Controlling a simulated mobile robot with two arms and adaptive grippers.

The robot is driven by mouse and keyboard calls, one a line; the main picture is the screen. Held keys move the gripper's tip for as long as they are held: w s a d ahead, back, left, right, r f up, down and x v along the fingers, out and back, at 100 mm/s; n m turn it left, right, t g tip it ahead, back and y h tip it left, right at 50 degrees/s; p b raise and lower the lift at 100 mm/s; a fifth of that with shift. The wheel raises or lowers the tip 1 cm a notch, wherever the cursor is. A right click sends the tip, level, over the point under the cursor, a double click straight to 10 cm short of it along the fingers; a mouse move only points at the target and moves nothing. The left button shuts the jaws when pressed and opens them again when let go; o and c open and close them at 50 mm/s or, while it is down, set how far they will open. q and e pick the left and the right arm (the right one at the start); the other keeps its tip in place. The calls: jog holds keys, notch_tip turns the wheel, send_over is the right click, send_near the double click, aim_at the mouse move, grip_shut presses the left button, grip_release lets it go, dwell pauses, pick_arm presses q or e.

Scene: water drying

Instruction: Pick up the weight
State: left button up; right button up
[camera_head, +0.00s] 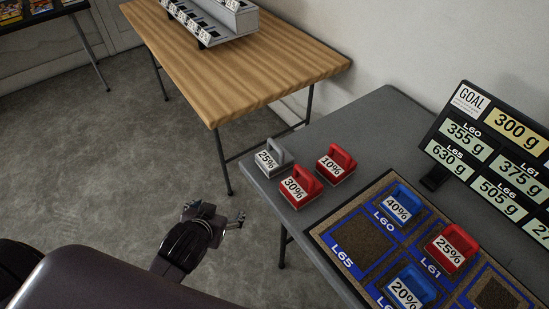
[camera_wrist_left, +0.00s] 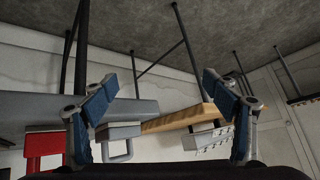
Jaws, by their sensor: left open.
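Several handled weights with percent labels are in the head view. A grey 25% weight (camera_head: 273,157), a red 30% weight (camera_head: 301,186) and a red 10% weight (camera_head: 336,164) stand at the grey table's left end. A blue 40% weight (camera_head: 399,205), a red 25% weight (camera_head: 450,253) and a blue 20% weight (camera_head: 411,288) stand on the board. My left gripper (camera_head: 216,212) is open and empty, left of the grey table and apart from the weights. Its spread fingers (camera_wrist_left: 155,95) show in the left wrist view, with a red weight (camera_wrist_left: 42,147) and a grey weight (camera_wrist_left: 118,141) beyond. My right gripper is not in view.
The grey table (camera_head: 365,125) holds a blue-marked board (camera_head: 325,232) and a display (camera_head: 492,150) reading GOAL 300 g. A wooden table (camera_head: 245,75) with a grey device (camera_head: 222,18) stands behind. Open floor (camera_head: 100,150) lies to the left.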

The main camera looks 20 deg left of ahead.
aim_at(272, 157)
pick_arm(q)
jog(key=w+r+m+t+h, duration=0.1)
jog(key=w+r+t+h, duration=0.1)
jog(key=w, duration=0.3)
jog(key=w+d+r+m+t+h, duration=0.1)
jog(key=w+r+t+h, duration=0.1)
jog(key=w+r+t, duration=0.1)
jog(key=w+r+m+t+h, duration=0.2)
jog(key=w+r+t, duration=0.1)
jog(key=w, duration=0.4)
jog(key=shift+w+d+r+h, duration=0.2)
jog(key=shift+d+r+h, duration=0.15)
jog(key=shift+r, duration=0.25)
jog(key=d+f+m+g+h, duration=0.1)
jog(key=h, duration=0.1)
jog(key=s+d+f+m+g+h, duration=0.1)
jog(key=m+h, duration=0.1)
jog(key=shift+s+d+f+g+h, duration=0.2)
jog(key=shift+d+g+h, duration=0.1)
jog(key=shift+d, duration=0.1)
jog(key=shift+s+d+f+m+g+h, duration=0.2)
jog(key=shift+d+f+m+g+h, duration=0.2)
jog(key=shift+g, duration=0.1)
jog(key=x, duration=0.7)
jog(key=shift+d+f, duration=0.3)
jog(key=shift+f, duration=0.1)
jog(key=shift+c, duration=0.6)
jog(key=shift+r, duration=0.1)
jog(key=c, duration=1.5)
